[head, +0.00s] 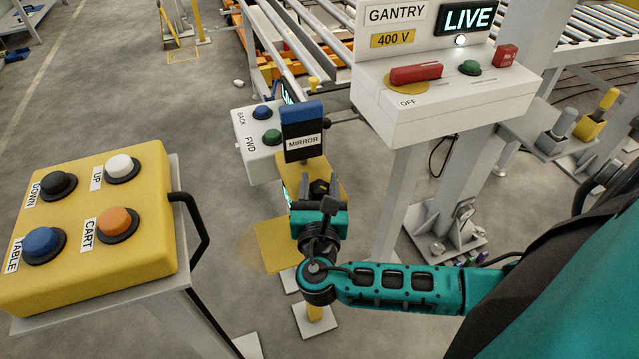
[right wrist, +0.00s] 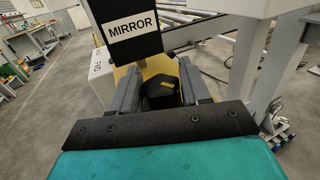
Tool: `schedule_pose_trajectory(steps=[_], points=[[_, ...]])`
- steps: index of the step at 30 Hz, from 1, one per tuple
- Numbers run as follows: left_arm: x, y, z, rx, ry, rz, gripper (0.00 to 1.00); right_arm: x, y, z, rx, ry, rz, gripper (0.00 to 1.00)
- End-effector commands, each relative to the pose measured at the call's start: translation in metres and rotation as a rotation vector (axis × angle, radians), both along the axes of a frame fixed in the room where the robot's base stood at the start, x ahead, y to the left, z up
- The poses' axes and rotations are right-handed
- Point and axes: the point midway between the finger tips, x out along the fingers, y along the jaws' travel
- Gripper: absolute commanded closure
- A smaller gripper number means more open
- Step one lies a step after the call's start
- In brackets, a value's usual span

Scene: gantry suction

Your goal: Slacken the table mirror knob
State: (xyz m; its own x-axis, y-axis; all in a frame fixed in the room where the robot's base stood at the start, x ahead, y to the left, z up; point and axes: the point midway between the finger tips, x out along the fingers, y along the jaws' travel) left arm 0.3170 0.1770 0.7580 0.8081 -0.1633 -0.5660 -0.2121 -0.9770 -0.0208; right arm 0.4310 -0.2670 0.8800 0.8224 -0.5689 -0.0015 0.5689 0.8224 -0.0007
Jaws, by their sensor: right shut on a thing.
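The black table mirror knob (head: 319,187) sits just below the dark plate labelled MIRROR (head: 302,150) on a yellow stand (head: 332,175). My right gripper (head: 318,198) reaches it from the near side and partly covers it. In the right wrist view the knob (right wrist: 161,92), with a yellow mark on it, is between the two grey fingers of my right gripper (right wrist: 161,88), which is shut on it. The MIRROR plate (right wrist: 130,30) stands right above the knob there. My left gripper is not in view.
A yellow button box (head: 150,240) stands at the left. The white GANTRY panel (head: 390,115), with a red OFF handle (head: 416,73) and LIVE sign (head: 467,16), stands right of my gripper. Roller conveyors lie behind.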

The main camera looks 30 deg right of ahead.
Motion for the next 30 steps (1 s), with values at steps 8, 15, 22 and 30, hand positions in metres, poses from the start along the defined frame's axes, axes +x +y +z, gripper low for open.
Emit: schedule_pose_trajectory(steps=[8,15,22,30], points=[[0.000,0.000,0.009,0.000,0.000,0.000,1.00,0.000,-0.001,0.003,-0.003,0.000,0.067,0.84],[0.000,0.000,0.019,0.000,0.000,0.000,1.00,0.000,-0.002,0.003,-0.006,0.001,0.229,0.84],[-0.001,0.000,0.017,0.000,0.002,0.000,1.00,0.001,-0.001,0.000,-0.006,-0.001,0.407,0.84],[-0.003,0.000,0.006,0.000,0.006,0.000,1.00,0.001,-0.001,0.000,-0.003,-0.004,0.563,0.84]])
